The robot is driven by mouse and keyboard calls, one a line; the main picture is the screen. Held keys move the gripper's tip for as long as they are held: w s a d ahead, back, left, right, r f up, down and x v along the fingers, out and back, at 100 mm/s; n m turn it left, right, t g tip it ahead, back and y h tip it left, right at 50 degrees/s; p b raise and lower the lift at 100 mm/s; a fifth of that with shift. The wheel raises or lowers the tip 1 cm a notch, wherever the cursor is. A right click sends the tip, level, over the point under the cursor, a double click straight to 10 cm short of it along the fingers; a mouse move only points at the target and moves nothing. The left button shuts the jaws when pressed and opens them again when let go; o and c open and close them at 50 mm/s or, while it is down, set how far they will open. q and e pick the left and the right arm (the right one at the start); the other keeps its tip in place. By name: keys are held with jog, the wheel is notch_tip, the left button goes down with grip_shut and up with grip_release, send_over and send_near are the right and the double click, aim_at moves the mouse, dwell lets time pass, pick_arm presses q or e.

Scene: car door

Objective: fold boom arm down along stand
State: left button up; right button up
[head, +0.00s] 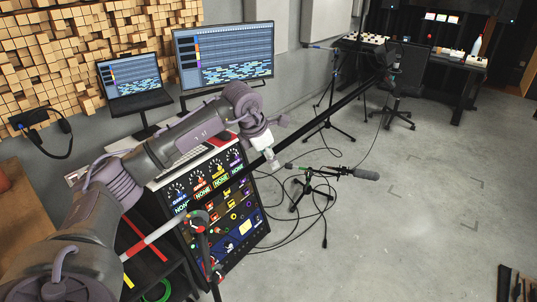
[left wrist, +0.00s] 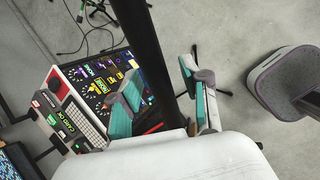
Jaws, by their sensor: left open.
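The long black boom arm (head: 335,106) slopes in the head view from beside the rack at lower left up to the right. My left gripper (head: 270,156) is at the boom's lower left part. In the left wrist view the boom (left wrist: 146,50) runs between the two teal-padded fingers of my left gripper (left wrist: 165,103), which is open with space on both sides. Whether a finger touches the boom cannot be told. My right gripper is not in view.
A rack of colourful audio units (head: 222,205) stands beside my left arm, with a laptop (head: 135,85) and monitor (head: 224,56) behind. A low microphone stand (head: 309,186) and loose cables are on the floor. A desk (head: 440,65) is at the back.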

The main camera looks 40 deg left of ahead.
pick_arm(q)
grip_shut()
jog(key=shift+f, duration=0.1)
dwell(0.4)
